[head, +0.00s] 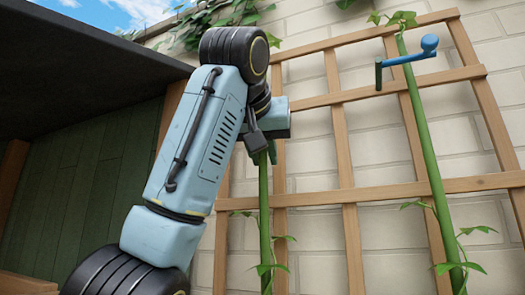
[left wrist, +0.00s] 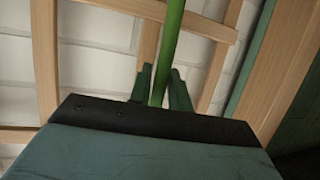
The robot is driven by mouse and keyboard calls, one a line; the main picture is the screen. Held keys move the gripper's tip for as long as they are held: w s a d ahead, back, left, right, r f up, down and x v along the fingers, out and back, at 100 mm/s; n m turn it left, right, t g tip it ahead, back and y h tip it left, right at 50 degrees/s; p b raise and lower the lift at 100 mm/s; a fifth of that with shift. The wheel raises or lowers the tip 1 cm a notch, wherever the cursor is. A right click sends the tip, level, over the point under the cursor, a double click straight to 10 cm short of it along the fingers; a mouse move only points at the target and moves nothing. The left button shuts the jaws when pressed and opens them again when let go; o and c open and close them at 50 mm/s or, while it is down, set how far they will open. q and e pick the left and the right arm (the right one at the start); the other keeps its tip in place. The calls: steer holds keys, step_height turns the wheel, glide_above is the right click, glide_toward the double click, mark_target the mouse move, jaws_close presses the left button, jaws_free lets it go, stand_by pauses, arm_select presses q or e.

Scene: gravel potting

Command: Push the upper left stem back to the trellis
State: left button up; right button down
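The left stem (head: 264,215) is green and upright in front of the wooden trellis (head: 345,165). Its upper part is hidden behind my left gripper (head: 262,143) in the head view. In the left wrist view, the stem (left wrist: 171,45) runs between the two dark green fingers of my left gripper (left wrist: 161,82). The fingers stand apart on either side of it, with a narrow gap at the left finger. Whether the stem touches the trellis slats, I cannot tell. My right gripper is not in view.
A second green stem (head: 424,140) stands at the right, leaning slightly. A blue bar with a round knob (head: 408,58) crosses it near the top. A pale brick wall (head: 385,225) is behind the trellis. A dark roof (head: 70,60) overhangs the left side.

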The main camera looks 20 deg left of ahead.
arm_select(q)
steer(key=shift+o, duration=1.4)
steer(key=b+v, duration=0.4)
steer(key=shift+s, duration=0.45)
steer(key=b+v, duration=0.2)
steer(key=v, duration=0.6)
steer(key=shift+s+d+r, duration=0.15)
steer(key=shift+s+r, duration=0.05)
